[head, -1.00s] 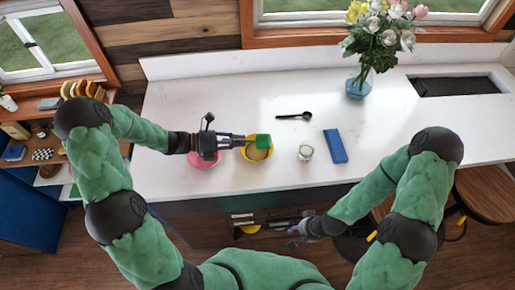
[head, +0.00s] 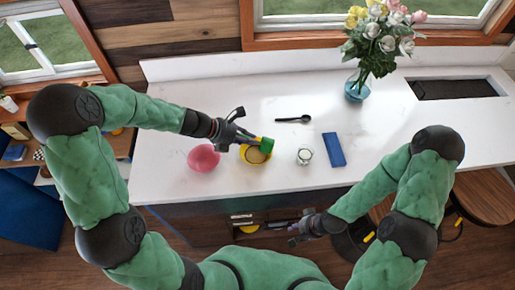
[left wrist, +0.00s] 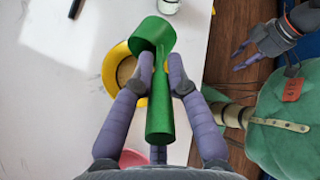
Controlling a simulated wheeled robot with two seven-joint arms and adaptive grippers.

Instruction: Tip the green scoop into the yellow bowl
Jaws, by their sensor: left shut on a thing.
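The green scoop (head: 267,144) is over the yellow bowl (head: 257,161) on the white counter, by the bowl's far right side. My left gripper (head: 256,141) is shut on the scoop. In the left wrist view the scoop (left wrist: 158,105) has its handle between the purple fingers (left wrist: 160,75). Its cup covers part of the yellow bowl (left wrist: 112,75), which holds something tan. I cannot see inside the scoop's cup. My right gripper (head: 298,231) is low in front of the counter, away from the bowl; its fingers (left wrist: 247,55) look spread and empty in the left wrist view.
A pink bowl (head: 203,158) stands left of the yellow bowl. A glass jar (head: 304,157), a blue block-like item (head: 334,149) and a black spoon (head: 293,119) lie to the right. A flower vase (head: 357,88) and a sink (head: 455,88) are farther back. The back left of the counter is clear.

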